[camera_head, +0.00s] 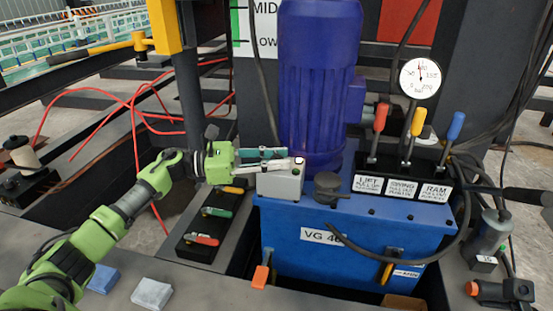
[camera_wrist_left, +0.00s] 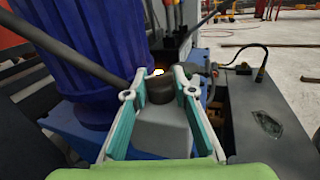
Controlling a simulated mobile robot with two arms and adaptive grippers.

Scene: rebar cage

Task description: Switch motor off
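The blue finned motor (camera_head: 318,90) stands upright on the blue power unit tank (camera_head: 340,245). A small light grey box (camera_head: 280,187) with small dark details on its face sits at the motor's foot; whether its switch is on or off is too small to tell. My left gripper (camera_head: 300,160) is over the top of this box, fingers pointing right. In the left wrist view its two fingers (camera_wrist_left: 155,88) are apart, with the grey box (camera_wrist_left: 162,133) beyond and between them and nothing clamped. Contact with the box cannot be told. My right gripper is not in view.
A dark round cap (camera_head: 327,184) stands right of the box. Red, yellow and blue levers (camera_head: 410,135) and a pressure gauge (camera_head: 420,78) stand further right. A black tray with coloured-handled items (camera_head: 205,230) lies left of the tank. Hoses hang around the unit.

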